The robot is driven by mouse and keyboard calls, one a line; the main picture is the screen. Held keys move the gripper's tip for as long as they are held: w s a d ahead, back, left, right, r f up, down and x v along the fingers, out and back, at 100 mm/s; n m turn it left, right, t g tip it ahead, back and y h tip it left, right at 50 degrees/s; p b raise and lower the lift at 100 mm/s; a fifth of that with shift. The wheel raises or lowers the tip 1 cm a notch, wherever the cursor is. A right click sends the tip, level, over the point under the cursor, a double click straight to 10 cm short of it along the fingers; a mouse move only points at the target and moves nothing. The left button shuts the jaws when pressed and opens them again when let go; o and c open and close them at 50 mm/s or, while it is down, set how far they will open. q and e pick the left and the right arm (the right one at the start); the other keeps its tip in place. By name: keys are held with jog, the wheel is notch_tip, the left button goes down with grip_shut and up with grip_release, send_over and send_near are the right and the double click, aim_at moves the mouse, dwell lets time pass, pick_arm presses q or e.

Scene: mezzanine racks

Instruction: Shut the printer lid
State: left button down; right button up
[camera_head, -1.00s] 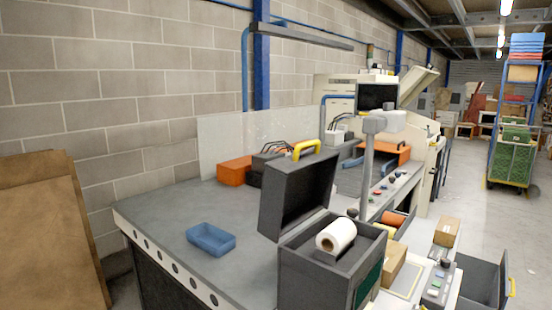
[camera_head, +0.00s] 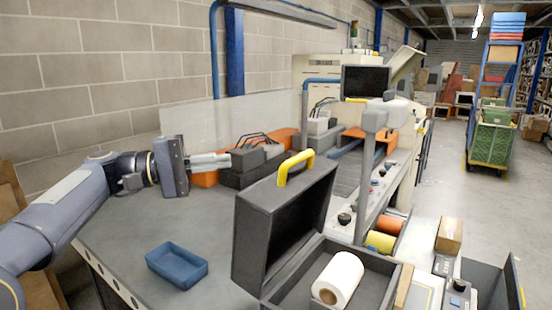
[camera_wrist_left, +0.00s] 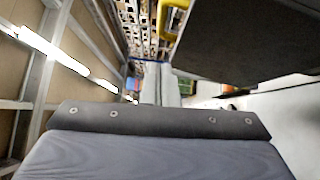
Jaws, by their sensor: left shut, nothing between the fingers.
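The printer is a dark grey box (camera_head: 385,278) at the bottom right of the head view, with a white label roll (camera_head: 338,279) inside. Its lid (camera_head: 280,225) stands open, tilted up on the left side, with a yellow handle (camera_head: 296,166) on its top edge. My left gripper (camera_head: 228,160) is shut and empty, to the left of the lid and apart from it, over the bench. In the left wrist view the shut fingers (camera_wrist_left: 160,88) point ahead, with the dark lid (camera_wrist_left: 245,40) and yellow handle (camera_wrist_left: 172,15) at upper right. My right gripper is not in view.
A blue tray (camera_head: 177,266) lies on the grey bench (camera_head: 130,235) below my left arm. Dark boxes with cables (camera_head: 250,160) and orange bins stand behind the gripper. A grey post (camera_head: 366,185) rises behind the printer. A cardboard box (camera_head: 449,236) is at right.

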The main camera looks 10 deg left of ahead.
aim_at(272, 176)
pick_arm(q)
jog(key=x, duration=0.3)
jog(key=s+p+x, duration=0.1)
jog(key=x, duration=0.2)
jog(key=s+p+x, duration=0.1)
jog(key=x, duration=0.2)
jog(key=shift+w+d+r, duration=0.1)
jog(key=shift+d, duration=1)
